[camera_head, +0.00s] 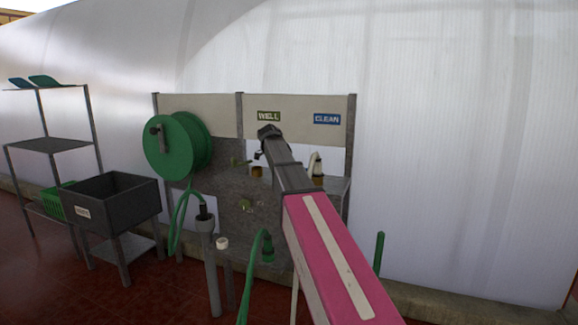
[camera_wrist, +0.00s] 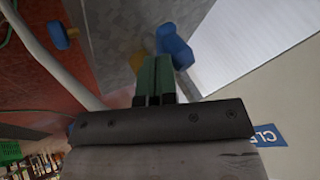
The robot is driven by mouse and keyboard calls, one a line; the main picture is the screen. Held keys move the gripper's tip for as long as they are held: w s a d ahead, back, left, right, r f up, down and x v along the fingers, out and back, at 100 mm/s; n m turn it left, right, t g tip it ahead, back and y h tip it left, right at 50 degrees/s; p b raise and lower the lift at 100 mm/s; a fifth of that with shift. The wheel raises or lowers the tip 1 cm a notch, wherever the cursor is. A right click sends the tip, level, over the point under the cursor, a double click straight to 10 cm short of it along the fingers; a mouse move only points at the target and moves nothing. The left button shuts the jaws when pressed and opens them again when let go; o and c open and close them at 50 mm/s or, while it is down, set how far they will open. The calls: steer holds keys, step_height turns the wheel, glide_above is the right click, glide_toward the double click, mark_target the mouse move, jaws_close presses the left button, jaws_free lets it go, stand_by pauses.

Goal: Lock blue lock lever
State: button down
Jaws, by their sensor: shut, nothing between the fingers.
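The blue lever (camera_wrist: 174,46) shows in the wrist view, just beyond and to the right of my fingertips. My gripper (camera_wrist: 155,68) has its two green fingers together with nothing between them. The fingertips lie close beside the lever; I cannot tell whether they touch it. A yellow-brown part (camera_wrist: 138,62) shows partly behind the fingers, on their left. In the head view my arm reaches up to the panel below the WELL sign (camera_head: 269,116), and I cannot make out the fingers or the blue lever there.
A second blue piece (camera_wrist: 62,37) shows at upper left in the wrist view, near a pale pipe (camera_wrist: 50,50). The CLEAN sign (camera_head: 327,119) is right of my arm. A green hose reel (camera_head: 172,146) and dark sink (camera_head: 115,200) stand to the left.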

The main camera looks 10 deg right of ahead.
steer(key=w+m+g, duration=0.1)
steer(key=w+m, duration=0.1)
steer(key=w, duration=0.1)
steer(key=shift+w+m+g+h, duration=0.1)
steer(key=shift+m+g+h, duration=0.2)
steer(key=shift+m+h, duration=0.1)
steer(key=shift+w, duration=0.1)
stand_by(0.4)
steer(key=shift+d, duration=0.1)
